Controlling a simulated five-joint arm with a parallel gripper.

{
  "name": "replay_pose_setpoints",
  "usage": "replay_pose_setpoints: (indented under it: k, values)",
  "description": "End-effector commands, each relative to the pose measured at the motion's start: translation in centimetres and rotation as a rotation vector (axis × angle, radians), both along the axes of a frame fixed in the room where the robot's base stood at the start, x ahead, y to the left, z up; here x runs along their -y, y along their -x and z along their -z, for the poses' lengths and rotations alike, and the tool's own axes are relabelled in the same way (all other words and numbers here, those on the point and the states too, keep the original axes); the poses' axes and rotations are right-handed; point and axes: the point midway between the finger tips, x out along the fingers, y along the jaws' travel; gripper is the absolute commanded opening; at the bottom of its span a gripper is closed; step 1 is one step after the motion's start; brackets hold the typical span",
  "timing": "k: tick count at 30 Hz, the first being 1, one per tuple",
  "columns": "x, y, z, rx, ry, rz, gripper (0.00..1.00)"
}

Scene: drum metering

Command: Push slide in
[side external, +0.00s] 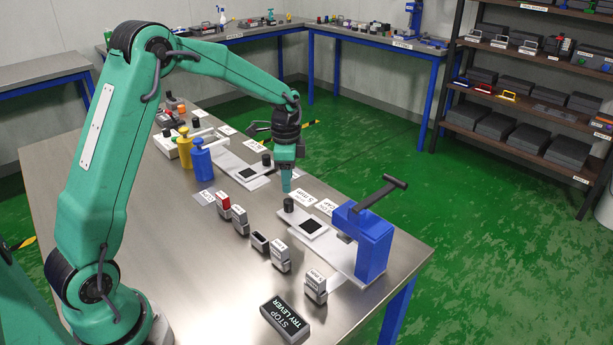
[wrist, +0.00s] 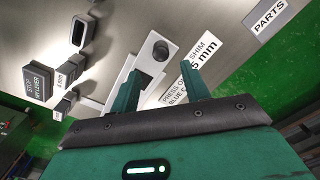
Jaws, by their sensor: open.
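The slide (side external: 301,217) is a pale plate with a black knob (side external: 289,205) at its left end and a dark square pocket. It lies in the base of a blue press (side external: 373,240) with a black lever. My gripper (side external: 286,188) points down above and just behind the knob end, apart from it. In the wrist view my gripper (wrist: 162,88) shows two spread green fingers, with nothing between them. The knob (wrist: 160,48) shows ahead of the fingers there. The left finger covers part of the slide's plate.
A second plate with a dark pocket (side external: 248,172) lies farther back left. Blue (side external: 201,160) and yellow (side external: 185,148) plungers stand beyond it. Several small labelled blocks and a STOP TRY LEVER block (side external: 285,320) stand in front. A 5 mm shim label lies beside the slide.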

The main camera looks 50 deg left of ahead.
Motion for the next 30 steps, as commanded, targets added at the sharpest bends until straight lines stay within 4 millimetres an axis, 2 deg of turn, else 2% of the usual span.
replay_pose_setpoints:
  k: [14, 30]
  values:
    - [-0.1, -0.1, 1.3, -0.006, 0.001, 0.008, 0.46]
    - [-0.1, -0.1, 7.2, -0.006, 0.001, 0.007, 0.46]
